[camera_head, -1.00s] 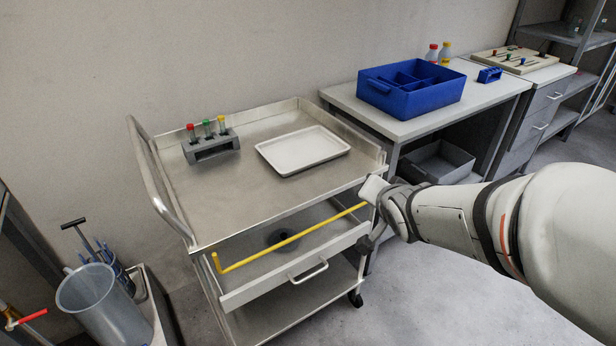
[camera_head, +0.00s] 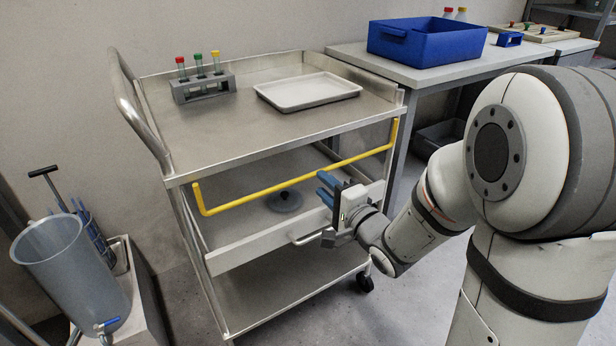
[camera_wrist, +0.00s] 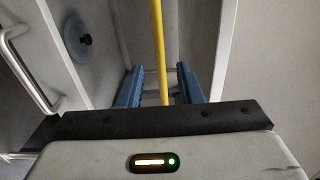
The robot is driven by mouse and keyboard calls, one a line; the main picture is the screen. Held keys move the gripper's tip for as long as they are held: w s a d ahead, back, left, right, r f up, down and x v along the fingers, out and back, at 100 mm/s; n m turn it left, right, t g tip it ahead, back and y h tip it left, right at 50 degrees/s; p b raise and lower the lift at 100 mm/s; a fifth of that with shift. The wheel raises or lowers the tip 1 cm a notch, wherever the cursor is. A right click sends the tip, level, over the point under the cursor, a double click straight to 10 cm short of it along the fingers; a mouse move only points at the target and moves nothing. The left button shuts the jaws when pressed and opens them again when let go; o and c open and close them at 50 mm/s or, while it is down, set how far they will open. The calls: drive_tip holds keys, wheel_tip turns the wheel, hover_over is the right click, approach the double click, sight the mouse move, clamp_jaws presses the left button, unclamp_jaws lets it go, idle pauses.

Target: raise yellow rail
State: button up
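The yellow rail (camera_head: 270,192) is a thin bar with bent ends, running across the front of the steel cart under its top shelf. It slopes up to the right in the head view. My gripper (camera_head: 323,186) is in front of the cart, its blue fingers pointing at the rail and appearing just below it. In the wrist view, the yellow rail (camera_wrist: 160,55) passes lengthwise through the gap between the two open blue fingers (camera_wrist: 160,88). Neither finger visibly touches it. I cannot tell whether the rail lies between the fingers or beyond their tips.
The cart's top (camera_head: 225,125) carries a test-tube rack (camera_head: 203,90) and a white tray (camera_head: 307,92). Below the rail is a drawer front (camera_head: 240,252) with a handle (camera_head: 312,237); a dark round disc (camera_head: 284,202) lies behind. A grey bucket (camera_head: 72,275) stands left; a blue bin (camera_head: 425,44) sits right.

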sight(313, 176)
drive_tip(key=p+x, duration=0.2)
drive_tip(key=shift+a+r+p, duration=0.1)
drive_tip(key=shift+r+p, duration=0.15)
drive_tip(key=shift+p, duration=0.15)
drive_tip(key=x, duration=0.1)
drive_tip(key=b+x, duration=0.1)
drive_tip(key=x, duration=0.2)
drive_tip(key=shift+f+b, duration=0.3)
drive_tip(key=shift+b, duration=0.05)
drive_tip(key=shift+w+a, duration=0.35)
drive_tip(key=shift+w, duration=0.2)
drive_tip(key=shift+r, duration=0.1)
drive_tip(key=shift+c, duration=0.4)
clamp_jaws()
drive_tip(key=shift+a, duration=0.1)
